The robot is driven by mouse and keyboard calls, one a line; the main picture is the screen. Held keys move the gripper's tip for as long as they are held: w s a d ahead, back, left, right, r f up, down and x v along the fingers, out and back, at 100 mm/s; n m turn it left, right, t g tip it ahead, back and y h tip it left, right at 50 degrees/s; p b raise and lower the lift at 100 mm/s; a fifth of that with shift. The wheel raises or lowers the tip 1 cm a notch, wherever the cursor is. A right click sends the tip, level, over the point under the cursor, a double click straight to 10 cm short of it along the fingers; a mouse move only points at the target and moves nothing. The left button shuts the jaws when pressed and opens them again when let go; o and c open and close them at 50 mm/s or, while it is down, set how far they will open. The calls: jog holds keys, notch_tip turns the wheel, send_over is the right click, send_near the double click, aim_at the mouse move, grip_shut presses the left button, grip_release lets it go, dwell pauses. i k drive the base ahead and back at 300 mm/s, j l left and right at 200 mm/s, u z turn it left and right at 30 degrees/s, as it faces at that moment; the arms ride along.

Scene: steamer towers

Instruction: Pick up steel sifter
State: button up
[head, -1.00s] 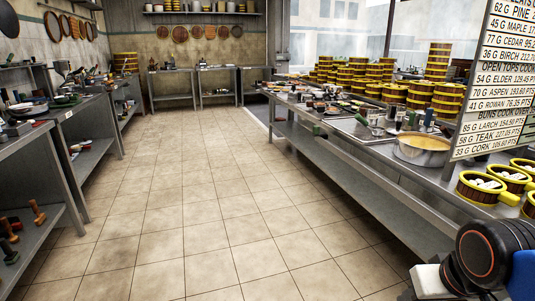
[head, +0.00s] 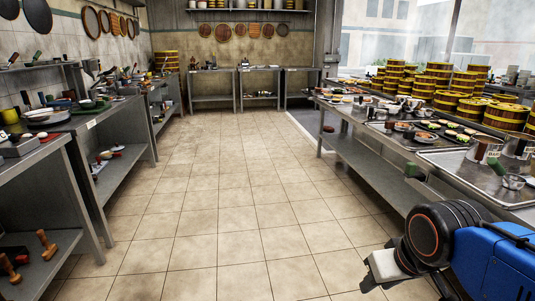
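I cannot single out a steel sifter for certain. Round, sieve-like hoops (head: 92,22) hang on the left wall, and round pans or sieves (head: 235,31) hang on the back wall; their material is too small to tell.
A long steel counter (head: 375,163) with trays and stacked yellow-rimmed steamers (head: 462,82) runs along the right. Steel tables (head: 98,118) line the left, with wooden-handled tools on a low shelf. Back tables (head: 212,98) stand far off. The tiled floor (head: 215,195) between is clear.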

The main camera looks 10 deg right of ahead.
aim_at(380, 115)
jog(key=i, duration=1.7)
